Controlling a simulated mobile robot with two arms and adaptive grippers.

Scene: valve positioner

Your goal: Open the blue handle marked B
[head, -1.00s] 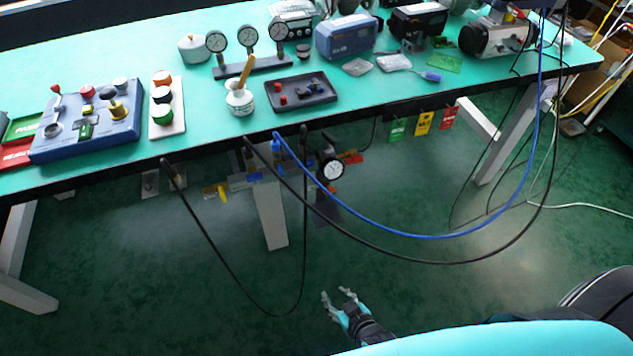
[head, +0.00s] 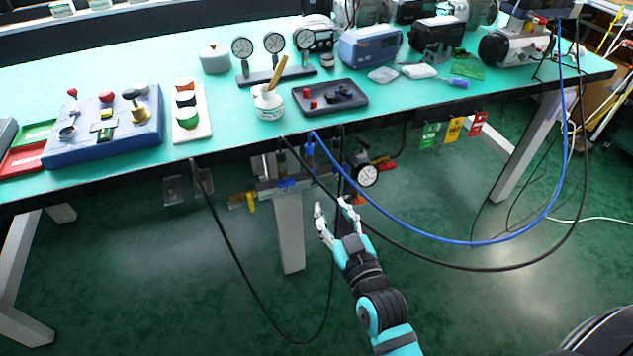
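A manifold with valves and fittings hangs under the front edge of the table. On it, a small blue piece (head: 287,183) shows above the white table leg; it may be the blue handle, but no letter B is readable. A yellow handle (head: 250,202) is to its left. A red-orange handle (head: 385,163) is to its right, behind a round gauge (head: 367,175). My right gripper (head: 331,206) is open and empty, fingers pointing up toward the manifold. In the picture it is just right of and below the blue piece. My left gripper is not in view.
A blue hose (head: 440,239) and a black hose (head: 470,268) loop down in front of the table, close to my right arm. The green table (head: 235,137) carries a blue control box (head: 105,135) and gauges. Colored tags (head: 453,131) hang from its edge.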

